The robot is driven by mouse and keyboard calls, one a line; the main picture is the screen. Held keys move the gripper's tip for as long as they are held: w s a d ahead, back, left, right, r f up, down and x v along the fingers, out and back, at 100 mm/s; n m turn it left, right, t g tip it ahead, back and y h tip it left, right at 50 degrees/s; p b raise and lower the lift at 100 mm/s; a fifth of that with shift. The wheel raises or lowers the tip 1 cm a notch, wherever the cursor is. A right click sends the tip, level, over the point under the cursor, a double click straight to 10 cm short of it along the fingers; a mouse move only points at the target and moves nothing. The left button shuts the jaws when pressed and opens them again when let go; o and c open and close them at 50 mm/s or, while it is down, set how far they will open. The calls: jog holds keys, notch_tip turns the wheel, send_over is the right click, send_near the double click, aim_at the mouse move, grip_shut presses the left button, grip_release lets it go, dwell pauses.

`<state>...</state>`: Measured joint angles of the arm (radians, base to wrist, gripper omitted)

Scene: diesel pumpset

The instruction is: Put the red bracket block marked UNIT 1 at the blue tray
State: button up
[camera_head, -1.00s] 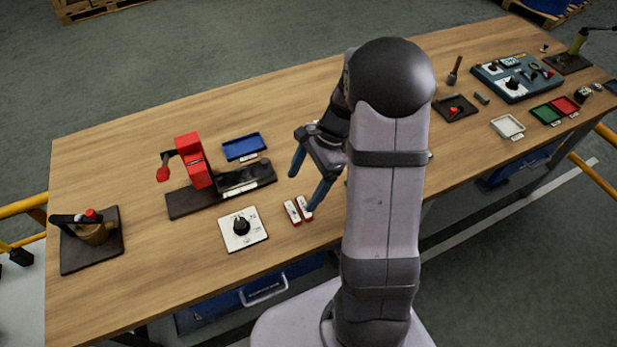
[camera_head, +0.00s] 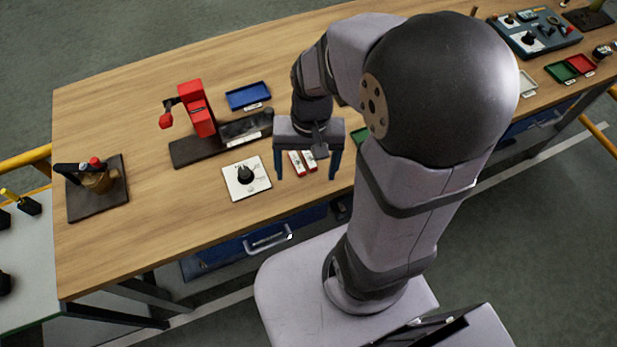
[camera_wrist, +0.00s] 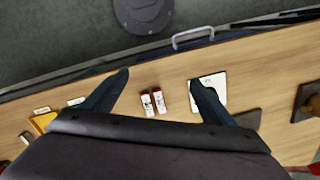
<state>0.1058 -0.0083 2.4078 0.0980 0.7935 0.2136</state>
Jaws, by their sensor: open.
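Two small red blocks with white labelled faces lie side by side near the table's front: the left block (camera_head: 296,164) and the right block (camera_head: 309,161). Both show in the wrist view, one block (camera_wrist: 147,104) beside the other (camera_wrist: 158,101). The label print is too small to tell which is UNIT 1. My gripper (camera_head: 307,175) is open and empty, pointing down above the blocks, its fingers on either side of the pair in both views. The blue tray (camera_head: 248,96) lies farther back and left, and looks empty.
A red clamp-like fixture (camera_head: 197,108) on a dark base stands left of the tray. A white dial plate (camera_head: 246,179) lies just left of the blocks. A green tray (camera_head: 360,136) is partly hidden by my arm. The left rear tabletop is clear.

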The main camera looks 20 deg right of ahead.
jog(key=s+n, duration=0.2)
jog(key=n, duration=0.1)
jog(key=s+n, duration=0.1)
jog(key=shift+a+f+h, duration=0.25)
jog(key=shift+a+h, duration=0.15)
jog(key=shift+o, duration=0.5)
